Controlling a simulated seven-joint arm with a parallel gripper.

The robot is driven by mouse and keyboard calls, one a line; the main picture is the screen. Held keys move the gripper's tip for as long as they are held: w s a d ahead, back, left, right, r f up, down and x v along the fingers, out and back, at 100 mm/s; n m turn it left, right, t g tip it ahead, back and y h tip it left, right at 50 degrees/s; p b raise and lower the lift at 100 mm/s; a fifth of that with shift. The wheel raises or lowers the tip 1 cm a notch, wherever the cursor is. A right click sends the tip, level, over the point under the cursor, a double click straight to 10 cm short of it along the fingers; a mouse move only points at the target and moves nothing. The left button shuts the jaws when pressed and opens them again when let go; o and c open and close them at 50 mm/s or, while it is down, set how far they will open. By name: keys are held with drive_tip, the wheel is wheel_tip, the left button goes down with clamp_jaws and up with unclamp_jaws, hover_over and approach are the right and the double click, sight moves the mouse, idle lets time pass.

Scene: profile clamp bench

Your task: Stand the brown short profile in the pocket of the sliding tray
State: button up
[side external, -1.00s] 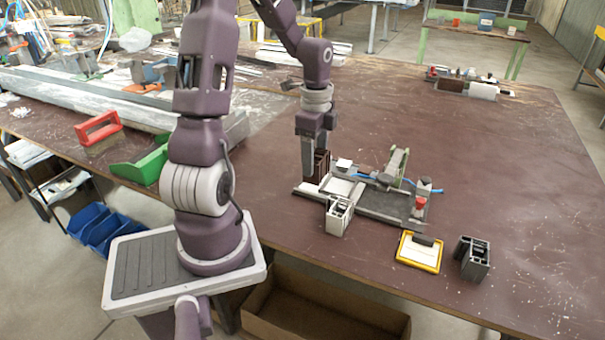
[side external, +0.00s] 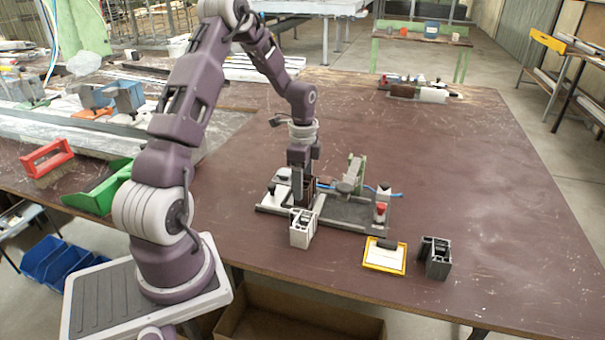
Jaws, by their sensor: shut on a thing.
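My gripper (side external: 302,178) points straight down and is shut on the brown short profile (side external: 309,190), which is upright and mostly hidden by the fingers. It is over the left part of the clamp fixture (side external: 350,213), where the sliding tray is. The tray and its pocket are largely covered by the gripper, the profile and a light grey profile in front. I cannot tell whether the brown profile's lower end is in the pocket or just above it.
The light grey profile (side external: 302,228) stands just in front of the fixture. A yellow-framed pad (side external: 385,256) and a dark grey profile (side external: 436,258) are at the front right. The table's right side is clear.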

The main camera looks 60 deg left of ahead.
drive_tip(key=shift+f, duration=0.15)
drive_tip(key=o, duration=1.5)
drive_tip(key=shift+c, duration=0.2)
drive_tip(key=s+d+r+n+t+y, duration=0.1)
drive_tip(key=d+r, duration=0.4)
drive_tip(key=r, duration=0.4)
drive_tip(key=s+d+r+n, duration=0.1)
drive_tip(key=s+d+r, duration=0.1)
drive_tip(key=d+r, duration=0.5)
drive_tip(key=s+d+r+n+t, duration=0.2)
drive_tip(key=s+d+r+n, duration=0.1)
drive_tip(key=s+d, duration=0.3)
drive_tip(key=s+d+r+n+t+h, duration=0.1)
drive_tip(key=s+d+r+n+t, duration=0.1)
drive_tip(key=s+d+r+n, duration=0.2)
drive_tip(key=s+d, duration=0.3)
drive_tip(key=s, duration=0.3)
drive_tip(key=shift+s+r+t, duration=0.3)
